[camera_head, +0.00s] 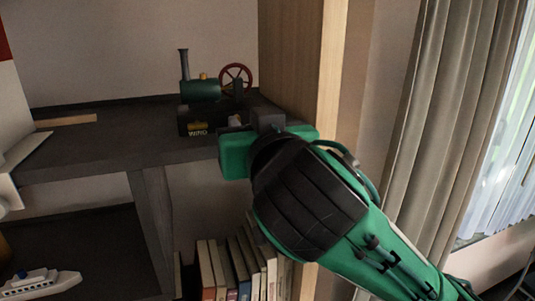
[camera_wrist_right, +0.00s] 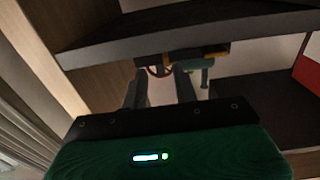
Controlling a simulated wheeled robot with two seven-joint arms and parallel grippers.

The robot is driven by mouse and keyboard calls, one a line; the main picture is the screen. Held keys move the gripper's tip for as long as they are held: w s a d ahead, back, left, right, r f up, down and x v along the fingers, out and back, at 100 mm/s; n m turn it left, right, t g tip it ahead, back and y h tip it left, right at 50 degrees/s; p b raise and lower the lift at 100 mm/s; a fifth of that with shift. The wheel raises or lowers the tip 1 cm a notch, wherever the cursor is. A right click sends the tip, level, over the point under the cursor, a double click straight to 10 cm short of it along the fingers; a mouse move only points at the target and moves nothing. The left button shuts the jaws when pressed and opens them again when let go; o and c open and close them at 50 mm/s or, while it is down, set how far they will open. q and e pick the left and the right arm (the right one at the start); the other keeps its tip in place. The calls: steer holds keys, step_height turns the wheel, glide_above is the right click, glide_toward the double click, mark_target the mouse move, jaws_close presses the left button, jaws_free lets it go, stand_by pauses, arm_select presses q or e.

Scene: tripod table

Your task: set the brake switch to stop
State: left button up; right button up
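A model steam engine with a green boiler (camera_head: 202,90), a tall dark chimney and a red flywheel (camera_head: 236,77) stands upright on the dark shelf. Its black base carries a yellow label (camera_head: 198,127). It also shows upside down in the right wrist view, with the flywheel (camera_wrist_right: 158,71) and green boiler (camera_wrist_right: 196,64). My right gripper (camera_wrist_right: 160,85) is open and empty. Its two dark fingers point toward the engine, with the flywheel seen between their tips. In the head view, my right gripper's green body hides the engine's near right side. I cannot make out the brake switch. My left gripper is not in view.
The dark shelf (camera_head: 100,150) has free room left of the engine, with a flat wooden piece (camera_head: 66,121) on it. A wooden side panel (camera_head: 303,60) rises close right of the engine. Books (camera_head: 225,268) and a white toy ship (camera_head: 40,282) are on lower shelves.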

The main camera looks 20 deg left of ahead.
steer(key=b+v, duration=0.4)
steer(key=v, duration=0.7)
steer(key=shift+s, duration=0.25)
steer(key=shift+f, duration=0.1)
